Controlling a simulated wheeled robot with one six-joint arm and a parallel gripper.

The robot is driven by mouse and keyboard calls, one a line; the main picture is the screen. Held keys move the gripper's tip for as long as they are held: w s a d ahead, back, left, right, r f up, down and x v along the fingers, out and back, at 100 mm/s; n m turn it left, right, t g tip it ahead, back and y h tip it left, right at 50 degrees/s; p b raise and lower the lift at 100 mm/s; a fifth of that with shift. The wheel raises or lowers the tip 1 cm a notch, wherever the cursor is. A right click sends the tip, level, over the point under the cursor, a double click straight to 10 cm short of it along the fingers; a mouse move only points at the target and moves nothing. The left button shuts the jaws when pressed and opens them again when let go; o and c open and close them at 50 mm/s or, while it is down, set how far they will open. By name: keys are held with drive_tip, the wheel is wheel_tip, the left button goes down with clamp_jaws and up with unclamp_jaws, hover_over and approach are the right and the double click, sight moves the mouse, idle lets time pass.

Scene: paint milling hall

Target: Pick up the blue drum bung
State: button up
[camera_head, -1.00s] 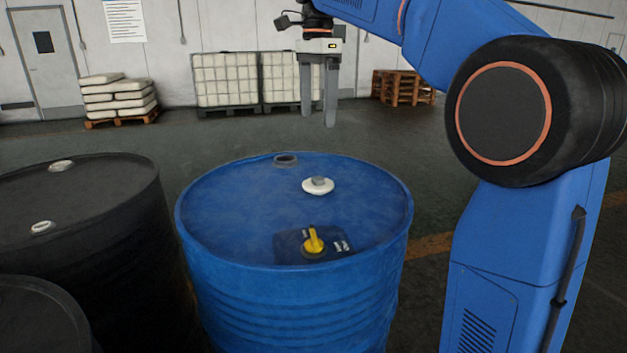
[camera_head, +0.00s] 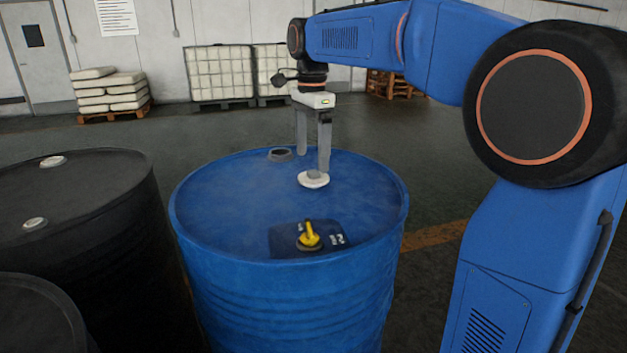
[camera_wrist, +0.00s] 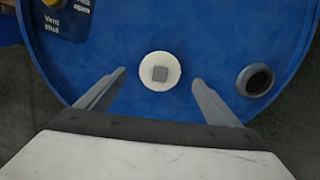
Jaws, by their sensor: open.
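The bung of the blue drum is a white round disc with a grey square knob (camera_head: 313,182). It sits on the top of the blue drum (camera_head: 235,205), right of the middle. In the wrist view the bung (camera_wrist: 147,80) appears between the fingertips, slightly beyond them. My gripper (camera_head: 312,162) is open and empty, pointing down above the drum top. One finger partly covers the knob in the head view. I cannot tell the exact height of the fingertips over the bung.
An open dark hole (camera_head: 280,153) is in the drum top, behind the bung. A yellow vent handle (camera_head: 309,236) stands up on a dark label nearer the front. Dark drums (camera_head: 90,215) stand close on the left. Pallets with sacks (camera_head: 108,92) and white containers (camera_head: 220,75) are far back.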

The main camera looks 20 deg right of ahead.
sight(314, 171)
drive_tip(key=shift+w+d+f, duration=0.1)
drive_tip(key=shift+d+f, duration=0.05)
drive_tip(key=shift+f, duration=1.1)
drive_tip(key=shift+d+f, duration=0.1)
drive_tip(key=shift+f, duration=1.1)
drive_tip(key=c, duration=1.2)
